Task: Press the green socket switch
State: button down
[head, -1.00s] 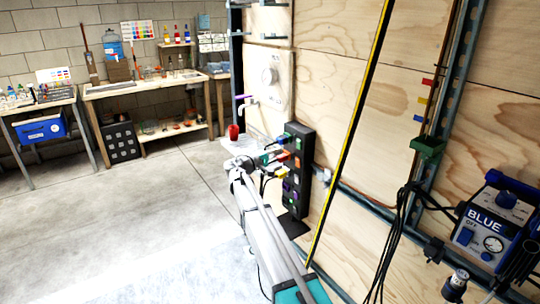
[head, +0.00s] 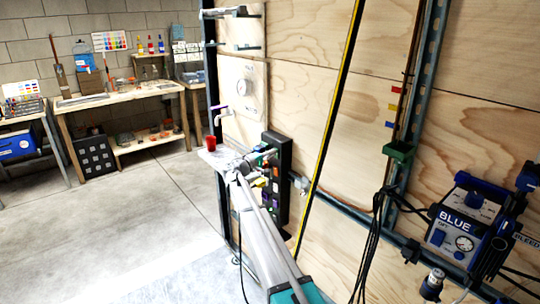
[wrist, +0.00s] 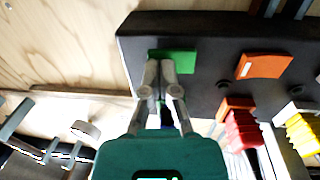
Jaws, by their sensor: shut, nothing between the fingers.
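The green socket switch (wrist: 183,58) is a flat green rectangle at the end of a black power strip (wrist: 215,40) in the wrist view. My gripper (wrist: 161,68) is shut and empty, with its fingertips over the lower left part of the green switch. I cannot tell whether the tips touch it or stop just short. In the head view the upright strip (head: 283,185) is mounted by the plywood wall, and my arm reaches to its upper part. The arm hides part of the strip there.
An orange switch (wrist: 264,66) sits beside the green one. Red (wrist: 241,131) and yellow (wrist: 303,133) plugs stick out of the strip. A red cup (head: 210,143) stands on a small shelf nearby. A blue-labelled device (head: 462,222) hangs at right; the floor at left is clear.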

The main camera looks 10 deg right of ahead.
jog(key=shift+d, duration=0.25)
jog(key=shift+a, duration=0.25)
jog(key=s+a+r+p, duration=0.1)
jog(key=s+a+p, duration=0.1)
jog(key=s+a, duration=0.5)
jog(key=a, duration=0.5)
jog(key=shift+r, duration=0.35)
jog(key=shift+d, duration=0.1)
